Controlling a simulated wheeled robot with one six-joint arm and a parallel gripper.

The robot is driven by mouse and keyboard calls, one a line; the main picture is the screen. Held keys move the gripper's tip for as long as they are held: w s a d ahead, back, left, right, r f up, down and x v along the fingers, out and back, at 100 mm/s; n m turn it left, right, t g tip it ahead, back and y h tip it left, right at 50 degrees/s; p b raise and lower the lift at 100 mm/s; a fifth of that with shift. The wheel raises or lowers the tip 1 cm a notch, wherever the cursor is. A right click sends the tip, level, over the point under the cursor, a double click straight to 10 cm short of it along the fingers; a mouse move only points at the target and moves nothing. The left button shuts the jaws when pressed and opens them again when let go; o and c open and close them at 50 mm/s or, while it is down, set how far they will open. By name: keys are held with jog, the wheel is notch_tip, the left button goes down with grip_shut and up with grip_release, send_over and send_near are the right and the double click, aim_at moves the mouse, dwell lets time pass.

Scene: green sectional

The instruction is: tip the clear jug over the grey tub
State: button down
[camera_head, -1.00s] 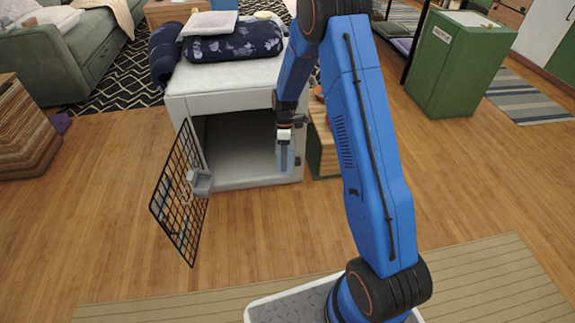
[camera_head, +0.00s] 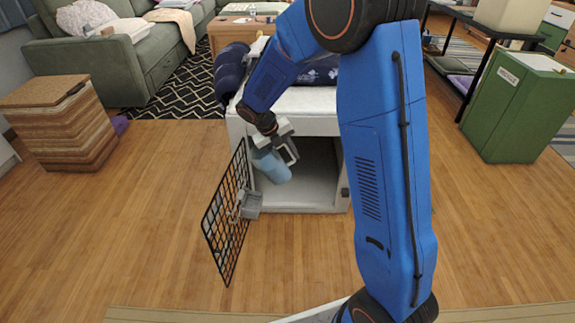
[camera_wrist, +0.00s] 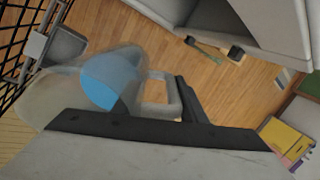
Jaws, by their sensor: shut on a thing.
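The clear jug (camera_head: 272,165) holds blue contents and leans over in front of the crate's opening. In the wrist view the jug (camera_wrist: 108,78) is tipped, with the blue gathered towards one side. My gripper (camera_head: 284,137) is shut on the jug's handle (camera_wrist: 158,95); its dark fingers cross the lower part of the wrist view. The small grey tub (camera_head: 248,204) is fixed on the crate's wire door, below and slightly left of the jug. The tub (camera_wrist: 64,46) is partly hidden behind the jug in the wrist view. I cannot see any stream between them.
The black wire door (camera_head: 222,235) stands open on the left of the white crate (camera_head: 300,208). The wooden floor in front is clear.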

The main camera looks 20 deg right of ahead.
aim_at(280, 148)
jog(key=shift+w+a+r+n, duration=0.2)
jog(key=shift+a+r+n, duration=0.1)
jog(key=shift+r, duration=0.05)
jog(key=shift+d+r+t+h, duration=0.15)
jog(key=shift+r+h, duration=0.15)
jog(key=shift+h, duration=0.5)
jog(key=shift+a+r+t+h, duration=0.15)
jog(key=shift+r+h, duration=0.1)
jog(key=shift+h, duration=0.55)
jog(key=shift+a+r+h, duration=0.1)
jog(key=shift+h, duration=0.9)
jog(key=shift+s+a+h, duration=0.1)
jog(key=shift+a+h, duration=0.15)
jog(key=shift+h, duration=0.45)
jog(key=shift+s+a+r+t+h, duration=0.15)
jog(key=shift+a+r+h, duration=0.25)
jog(key=shift+r+h, duration=0.3)
jog(key=shift+w+a+r+t+h, duration=0.15)
jog(key=shift+a+r+h, duration=0.25)
jog(key=shift+r+h, duration=0.25)
jog(key=shift+s+f, duration=0.1)
